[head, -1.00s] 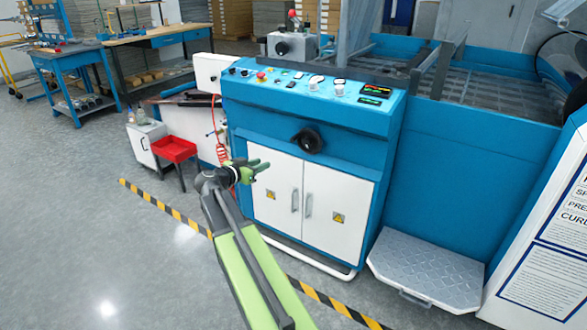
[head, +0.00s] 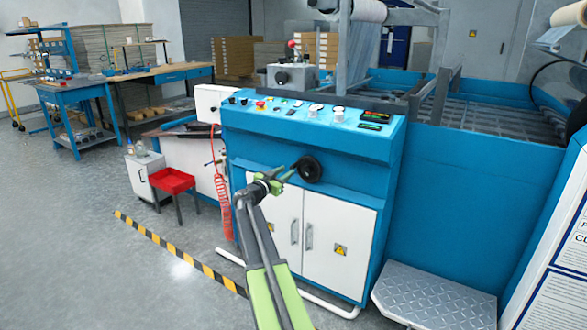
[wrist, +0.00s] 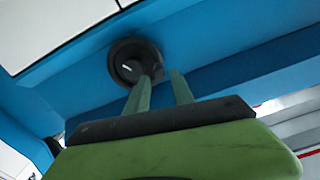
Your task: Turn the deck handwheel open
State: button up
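The deck handwheel (head: 311,169) is a round black wheel on the blue front of the machine, above the white cabinet doors. In the wrist view the handwheel (wrist: 128,66) shows a pale mark on its hub and lies just beyond the fingers, slightly left. My gripper (head: 284,174) is just left of the wheel in the head view. In the wrist view my gripper (wrist: 160,77) has its two green fingers apart, with the left fingertip overlapping the wheel's lower right edge. I cannot tell whether it touches. Nothing is seen held.
A control panel (head: 310,110) with knobs and buttons runs above the wheel. White doors (head: 328,240) with handles are below. A red coiled hose (head: 222,205) hangs left, near a red tray (head: 172,181). A metal step (head: 435,296) stands right.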

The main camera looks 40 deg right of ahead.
aim_at(292, 167)
jog(key=x, duration=0.5)
jog(key=shift+w+d, duration=0.1)
jog(key=shift+d, duration=0.2)
jog(key=shift+c, duration=0.4)
grip_shut()
